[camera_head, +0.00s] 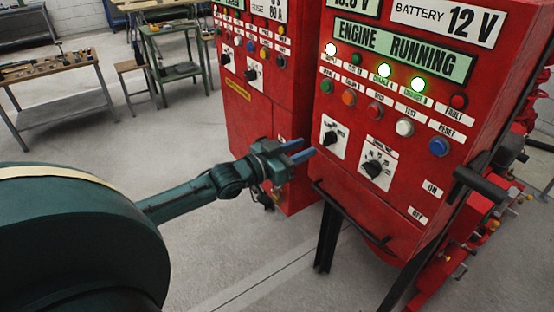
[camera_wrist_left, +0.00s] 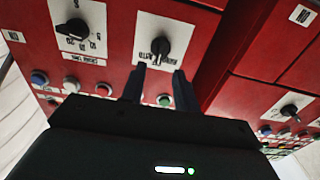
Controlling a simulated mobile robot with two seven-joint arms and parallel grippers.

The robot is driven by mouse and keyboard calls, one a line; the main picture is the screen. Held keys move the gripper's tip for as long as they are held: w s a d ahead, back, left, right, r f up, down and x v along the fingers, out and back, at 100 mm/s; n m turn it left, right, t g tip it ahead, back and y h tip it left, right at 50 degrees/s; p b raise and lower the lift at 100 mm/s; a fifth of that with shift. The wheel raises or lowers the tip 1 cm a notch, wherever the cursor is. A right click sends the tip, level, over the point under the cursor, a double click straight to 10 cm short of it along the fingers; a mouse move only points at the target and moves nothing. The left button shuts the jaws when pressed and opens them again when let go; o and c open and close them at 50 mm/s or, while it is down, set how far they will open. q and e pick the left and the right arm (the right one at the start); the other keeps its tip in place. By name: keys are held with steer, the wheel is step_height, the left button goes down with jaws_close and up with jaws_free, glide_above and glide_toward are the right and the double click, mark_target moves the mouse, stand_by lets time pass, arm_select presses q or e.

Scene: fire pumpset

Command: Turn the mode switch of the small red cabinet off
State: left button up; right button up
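The red cabinet nearest me (camera_head: 350,195), with the ENGINE RUNNING display, has two black rotary switches on white plates. The left switch (camera_head: 331,138) appears in the left wrist view as the black knob (camera_wrist_left: 158,46) on a white plate marked AUTO. Its exact setting is too small to read. The right switch (camera_head: 373,168) also shows in the wrist view (camera_wrist_left: 75,29). My left gripper (camera_head: 302,149) is just left of the left switch in the head view. In the wrist view its two fingers (camera_wrist_left: 158,76) are apart and empty, with the knob beyond the tips, roughly between them. My right gripper is not visible.
A second red cabinet (camera_head: 252,110) with similar switches stands close behind on the left. A dark bar (camera_head: 350,217) runs below the near cabinet's panel. Workbenches (camera_head: 50,72) stand far left.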

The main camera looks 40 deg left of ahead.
arm_select(q)
steer(key=v, duration=0.7)
steer(key=shift+s, duration=0.15)
stand_by(0.3)
steer(key=s+d+f+g+y, duration=0.1)
steer(key=s+d+f+g, duration=0.2)
steer(key=s+d+f, duration=0.5)
steer(key=s+d+f+g+y, duration=0.1)
steer(key=s+d+f+g, duration=0.2)
steer(key=s+d+f, duration=0.5)
steer(key=d+f, duration=0.3)
steer(key=f, duration=0.3)
steer(key=shift+s+d+f+n+y, duration=0.2)
steer(key=shift+s+n+y, duration=0.1)
steer(key=shift+s+n, duration=0.1)
steer(key=shift+c, duration=0.3)
